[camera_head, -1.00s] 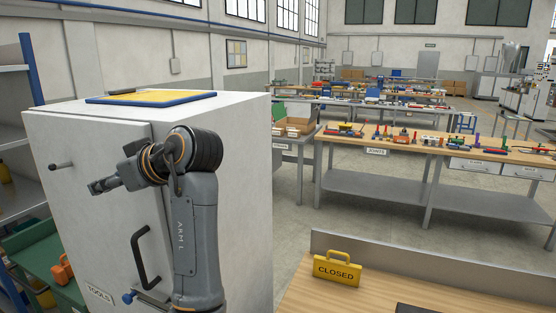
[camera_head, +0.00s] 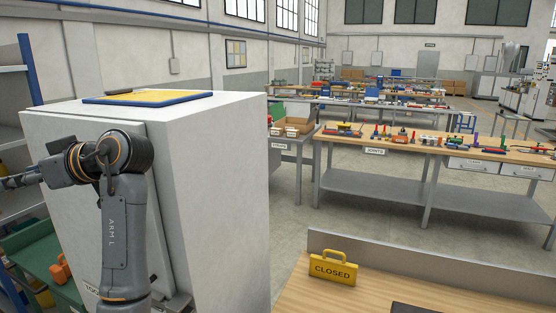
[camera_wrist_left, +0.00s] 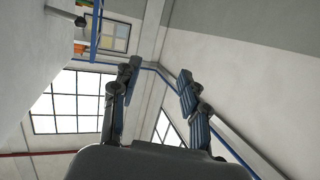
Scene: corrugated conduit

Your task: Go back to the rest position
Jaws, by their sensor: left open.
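My left gripper (camera_head: 14,182) shows at the left edge of the head view, in front of the white cabinet's left side and pointing left. The left wrist view shows its two fingers (camera_wrist_left: 160,74) spread apart with nothing between them. My left arm stands in front of the white cabinet (camera_head: 215,190) and hides much of its front, including the door handle. My right gripper is in neither view.
A blue-edged yellow board (camera_head: 150,97) lies on the cabinet. A green bench (camera_head: 40,262) with an orange object is at lower left. A yellow CLOSED sign (camera_head: 332,267) stands on the wooden counter (camera_head: 310,297). Workbenches (camera_head: 420,148) stand beyond open floor.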

